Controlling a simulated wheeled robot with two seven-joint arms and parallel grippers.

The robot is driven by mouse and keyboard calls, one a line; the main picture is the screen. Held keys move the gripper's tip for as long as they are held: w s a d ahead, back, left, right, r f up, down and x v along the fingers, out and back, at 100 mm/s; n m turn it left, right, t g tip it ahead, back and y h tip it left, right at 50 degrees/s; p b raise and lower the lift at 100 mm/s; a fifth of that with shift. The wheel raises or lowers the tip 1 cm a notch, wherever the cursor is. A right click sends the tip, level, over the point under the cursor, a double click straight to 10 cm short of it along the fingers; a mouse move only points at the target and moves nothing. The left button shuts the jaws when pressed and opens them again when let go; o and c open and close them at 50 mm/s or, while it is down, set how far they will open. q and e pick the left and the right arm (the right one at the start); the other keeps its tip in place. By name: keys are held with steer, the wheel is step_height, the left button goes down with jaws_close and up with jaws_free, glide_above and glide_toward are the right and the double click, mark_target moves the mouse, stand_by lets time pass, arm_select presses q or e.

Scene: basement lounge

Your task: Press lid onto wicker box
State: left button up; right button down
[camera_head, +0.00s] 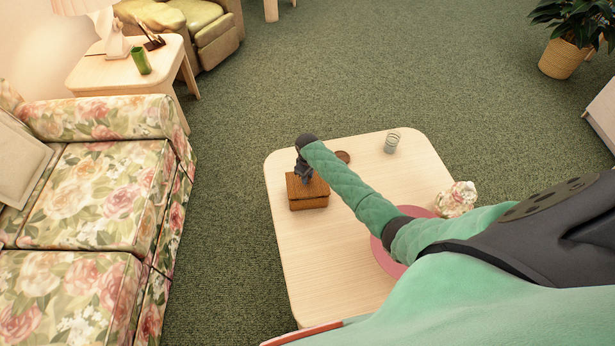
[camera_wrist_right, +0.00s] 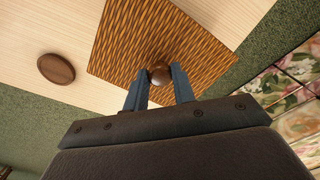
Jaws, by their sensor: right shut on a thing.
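The brown wicker box (camera_head: 309,203) stands near the left edge of the pale wooden table in the head view. Its woven lid (camera_head: 318,184) lies on top of it, and a thin dark line shows between lid and box. My right gripper (camera_head: 303,177) is above the lid, pointing down. In the right wrist view the lid (camera_wrist_right: 130,35) fills the upper middle. There my right gripper (camera_wrist_right: 159,80) has its blue fingers on either side of the round brown knob (camera_wrist_right: 160,74), shut on it. Whether the lid is fully seated cannot be told. My left gripper is not in view.
On the table (camera_head: 320,262) are a round brown disc (camera_head: 343,157), a clear glass (camera_head: 391,143), a pink round item (camera_head: 385,262) partly behind my arm, and a floral item (camera_head: 457,199) at the right edge. A floral sofa (camera_head: 90,200) stands left.

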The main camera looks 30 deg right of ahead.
steer(key=shift+f, duration=0.7)
stand_by(1.5)
steer(key=shift+f, duration=0.1)
stand_by(0.4)
steer(key=c, duration=0.6)
jaws_free()
stand_by(0.4)
